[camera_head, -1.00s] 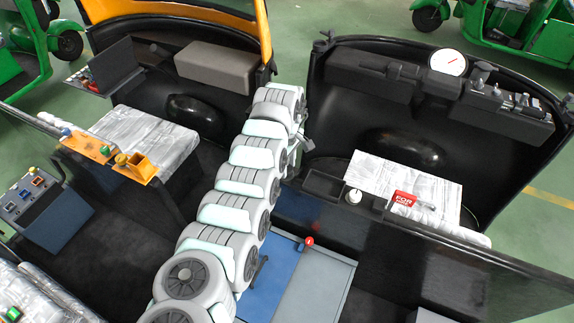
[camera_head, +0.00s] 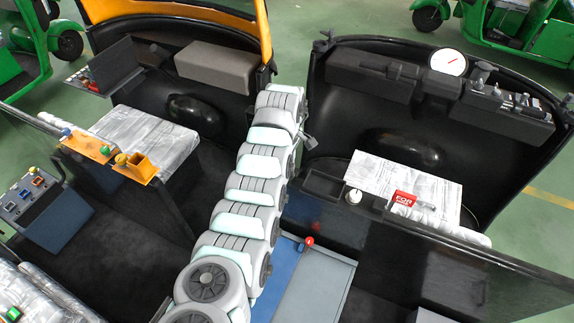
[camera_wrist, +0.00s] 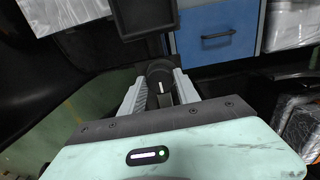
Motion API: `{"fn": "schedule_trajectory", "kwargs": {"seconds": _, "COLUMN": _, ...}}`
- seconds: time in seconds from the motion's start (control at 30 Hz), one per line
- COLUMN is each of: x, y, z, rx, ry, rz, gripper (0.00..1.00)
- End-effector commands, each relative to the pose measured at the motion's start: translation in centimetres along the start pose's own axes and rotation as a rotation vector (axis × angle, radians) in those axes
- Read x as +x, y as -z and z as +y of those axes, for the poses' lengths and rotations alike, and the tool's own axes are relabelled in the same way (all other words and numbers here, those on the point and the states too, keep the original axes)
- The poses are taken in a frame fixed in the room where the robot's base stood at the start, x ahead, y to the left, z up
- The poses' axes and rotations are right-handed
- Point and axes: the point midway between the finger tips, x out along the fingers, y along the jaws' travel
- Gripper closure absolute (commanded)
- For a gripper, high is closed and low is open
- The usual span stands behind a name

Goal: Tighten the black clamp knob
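A round black knob (camera_wrist: 160,74) with a short white line on it shows in the wrist view. It lies between the two grey ribbed fingers of my gripper (camera_wrist: 160,86), which stand close on its left and right sides. Whether the fingers press on it I cannot tell. In the head view my arm hides the gripper, and I cannot make out the knob for certain; a small dark fitting (camera_head: 309,140) shows at the right side of the arm's upper end.
A dark square panel (camera_wrist: 143,14) and a blue drawer front (camera_wrist: 215,38) lie beyond the knob. Black rickshaw bodies stand on both sides of my arm, with a wrapped seat (camera_head: 152,140) on the left. A red-topped lever (camera_head: 309,242) stands beside a blue-grey cabinet (camera_head: 318,285).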

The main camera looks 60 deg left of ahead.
Motion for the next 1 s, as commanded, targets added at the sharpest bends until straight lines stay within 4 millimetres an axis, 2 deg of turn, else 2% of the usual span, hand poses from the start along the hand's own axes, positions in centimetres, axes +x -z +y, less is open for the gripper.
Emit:
{"fn": "schedule_trajectory", "kwargs": {"seconds": 0.03, "x": 0.0, "y": 0.0, "z": 0.0, "rx": 0.0, "ry": 0.0, "rz": 0.0, "gripper": 0.57}}
{"fn": "schedule_trajectory", "kwargs": {"seconds": 0.2, "x": 0.0, "y": 0.0, "z": 0.0, "rx": 0.0, "ry": 0.0, "rz": 0.0, "gripper": 0.43}}
{"fn": "schedule_trajectory", "kwargs": {"seconds": 0.47, "x": 0.0, "y": 0.0, "z": 0.0, "rx": 0.0, "ry": 0.0, "rz": 0.0, "gripper": 0.43}}
{"fn": "schedule_trajectory", "kwargs": {"seconds": 0.63, "x": -0.7, "y": 0.1, "z": 0.1, "rx": 0.0, "ry": -0.003, "rz": 0.001, "gripper": 0.43}}
{"fn": "schedule_trajectory", "kwargs": {"seconds": 0.87, "x": -3.9, "y": 0.0, "z": 0.2, "rx": 0.001, "ry": -0.007, "rz": 0.003, "gripper": 0.43}}
{"fn": "schedule_trajectory", "kwargs": {"seconds": 1.0, "x": -7.3, "y": 0.1, "z": 0.1, "rx": -0.001, "ry": -0.007, "rz": 0.002, "gripper": 0.43}}
